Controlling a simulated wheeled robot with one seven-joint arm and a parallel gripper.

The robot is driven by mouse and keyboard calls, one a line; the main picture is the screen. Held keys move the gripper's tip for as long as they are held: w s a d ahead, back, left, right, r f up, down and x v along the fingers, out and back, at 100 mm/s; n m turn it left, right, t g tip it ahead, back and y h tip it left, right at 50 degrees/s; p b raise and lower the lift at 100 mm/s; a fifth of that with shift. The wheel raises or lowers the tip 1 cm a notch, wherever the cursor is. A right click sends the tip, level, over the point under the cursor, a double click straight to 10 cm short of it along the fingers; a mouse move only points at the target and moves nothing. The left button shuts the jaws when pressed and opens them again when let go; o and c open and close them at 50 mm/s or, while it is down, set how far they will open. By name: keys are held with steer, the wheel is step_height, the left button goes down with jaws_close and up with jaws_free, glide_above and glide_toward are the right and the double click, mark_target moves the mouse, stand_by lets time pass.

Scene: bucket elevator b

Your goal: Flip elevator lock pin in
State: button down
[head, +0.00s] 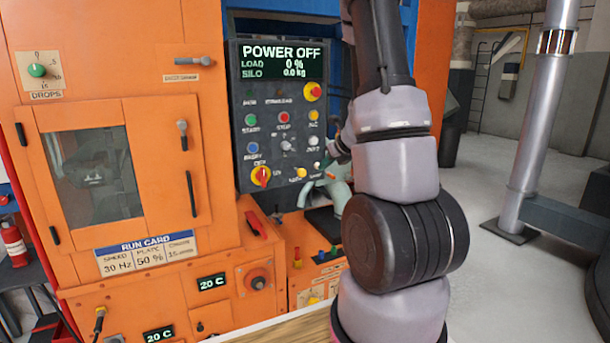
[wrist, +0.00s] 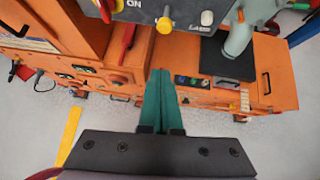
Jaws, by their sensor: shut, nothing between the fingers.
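The dark control panel (head: 283,120) shows "POWER OFF" on its screen, and its lower edge (wrist: 185,12) shows at the top of the wrist view. A yellow knob (head: 299,173) and a white knob (head: 317,166) sit low on the panel. The yellow knob (wrist: 165,24) and white knob (wrist: 206,17) also show in the wrist view. I cannot tell for sure which part is the elevator lock pin. My gripper (wrist: 162,76) is shut and empty, its green fingers pointing toward the panel's lower edge, apparently apart from the knobs. In the head view my arm mostly hides it.
The orange machine cabinet (head: 150,60) stands left of the panel. A red handle (head: 257,223) sticks out below the panel. A grey-green pipe (wrist: 240,38) rises from a black plate to the right. A silver post (head: 538,120) stands farther right, with clear floor between.

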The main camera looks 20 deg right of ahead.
steer(key=shift+d+f, duration=0.15)
steer(key=shift+d, duration=0.05)
glide_toward(299, 171)
steer(key=w+f, duration=0.3)
steer(key=f, duration=0.3)
steer(key=shift+w+d, duration=0.35)
steer(key=shift+d, duration=0.05)
steer(key=shift+w, duration=0.1)
